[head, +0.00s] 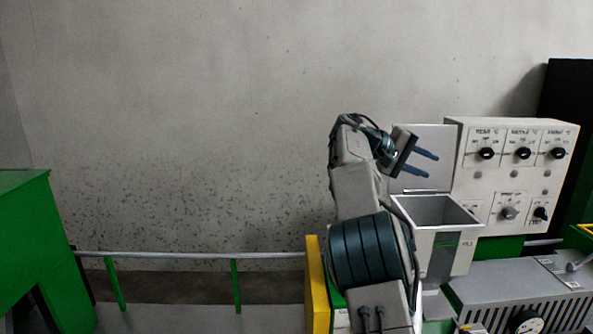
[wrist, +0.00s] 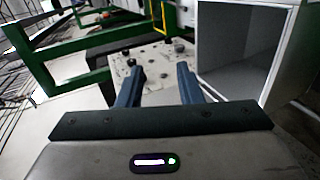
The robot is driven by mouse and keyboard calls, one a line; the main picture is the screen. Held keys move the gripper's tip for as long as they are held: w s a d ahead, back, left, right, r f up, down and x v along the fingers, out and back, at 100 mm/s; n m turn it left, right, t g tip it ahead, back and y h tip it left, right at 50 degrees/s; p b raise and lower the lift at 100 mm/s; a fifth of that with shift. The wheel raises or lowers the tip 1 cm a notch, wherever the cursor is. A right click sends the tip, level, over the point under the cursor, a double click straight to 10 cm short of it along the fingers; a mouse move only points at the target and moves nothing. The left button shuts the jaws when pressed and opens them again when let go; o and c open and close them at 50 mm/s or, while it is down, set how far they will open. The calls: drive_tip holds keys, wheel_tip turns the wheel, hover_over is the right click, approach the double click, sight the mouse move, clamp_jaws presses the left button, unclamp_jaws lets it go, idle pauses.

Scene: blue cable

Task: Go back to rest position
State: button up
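My gripper (head: 425,163) is raised in front of the open grey hopper (head: 402,213), above and slightly left of its opening. Its two blue fingers stand apart with nothing between them. In the wrist view my gripper (wrist: 158,82) also shows open and empty, and the hopper's hollow (wrist: 240,50) is to the right of the fingers. No blue cable shows in either view.
A control panel (head: 515,170) with several black knobs stands right of the hopper. A grey ribbed machine (head: 520,295) is below it. A green block (head: 25,235) stands far left, with a metal rail (head: 180,255) along the wall.

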drive_tip(key=s+d+f+y, duration=0.3)
drive_tip(key=s+f+y, duration=0.1)
drive_tip(key=s, duration=0.3)
drive_tip(key=s+a+f+t+y, duration=0.1)
drive_tip(key=s+a+f+y, duration=0.2)
drive_tip(key=s+a+f, duration=0.3)
drive_tip(key=s+a+f+t+y+b, duration=0.1)
drive_tip(key=s+a+f+y, duration=0.2)
drive_tip(key=s, duration=1.1)
drive_tip(key=s+a+f+t+y, duration=0.1)
drive_tip(key=s+a+f+y, duration=0.2)
drive_tip(key=s+a+f, duration=0.6)
drive_tip(key=shift+s+a+f+y, duration=0.25)
drive_tip(key=shift+s+y, duration=0.05)
drive_tip(key=shift+s, duration=0.8)
